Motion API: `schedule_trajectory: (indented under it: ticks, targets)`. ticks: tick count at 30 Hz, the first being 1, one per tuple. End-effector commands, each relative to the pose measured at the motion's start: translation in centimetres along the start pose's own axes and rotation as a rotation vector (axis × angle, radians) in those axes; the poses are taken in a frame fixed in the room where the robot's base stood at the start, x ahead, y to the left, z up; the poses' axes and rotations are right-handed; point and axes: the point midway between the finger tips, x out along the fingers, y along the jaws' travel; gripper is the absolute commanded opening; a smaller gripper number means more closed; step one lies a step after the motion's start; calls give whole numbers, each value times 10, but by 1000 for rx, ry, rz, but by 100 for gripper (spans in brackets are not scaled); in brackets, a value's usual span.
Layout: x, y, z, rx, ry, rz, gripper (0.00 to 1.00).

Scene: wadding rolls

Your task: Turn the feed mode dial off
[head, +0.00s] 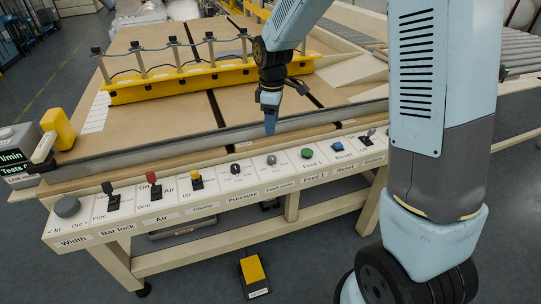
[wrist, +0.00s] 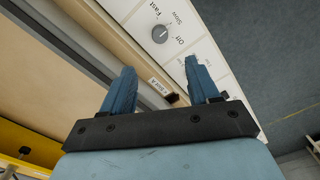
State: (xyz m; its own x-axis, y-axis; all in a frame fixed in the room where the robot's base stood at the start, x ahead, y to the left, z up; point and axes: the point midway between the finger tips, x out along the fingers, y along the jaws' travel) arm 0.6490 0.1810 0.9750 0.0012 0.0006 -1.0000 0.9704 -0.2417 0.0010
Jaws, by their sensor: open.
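The feed mode dial (head: 271,159) is a small round grey knob on the white control panel, above its "Feed mode" label in the head view. In the wrist view the dial (wrist: 160,34) lies beyond the fingertips, with "Fast", "Slow" and "Off" printed around it. It has a pale pointer mark, but I cannot tell for sure which word it points at. My gripper (head: 270,122) hangs fingers down above the rail behind the panel, apart from the dial. In the wrist view my gripper (wrist: 159,65) is open, with nothing between its blue fingers.
A black pressure dial (head: 235,169) sits left of the feed mode dial, and a green button (head: 307,153) sits right. Further right is a blue button (head: 337,146). A grey rail (head: 200,141) runs behind the panel. A yellow bar (head: 180,82) with posts stands on the table.

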Motion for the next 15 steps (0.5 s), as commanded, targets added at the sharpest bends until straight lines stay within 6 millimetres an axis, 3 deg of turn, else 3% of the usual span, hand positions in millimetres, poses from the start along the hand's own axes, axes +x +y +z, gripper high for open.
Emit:
schedule_trajectory:
  ticks: [5, 15]
  targets:
    - [14, 0, -1, -7, -2, -4, 60]
    - [72, -1, -1, -6, -4, -6, 60]
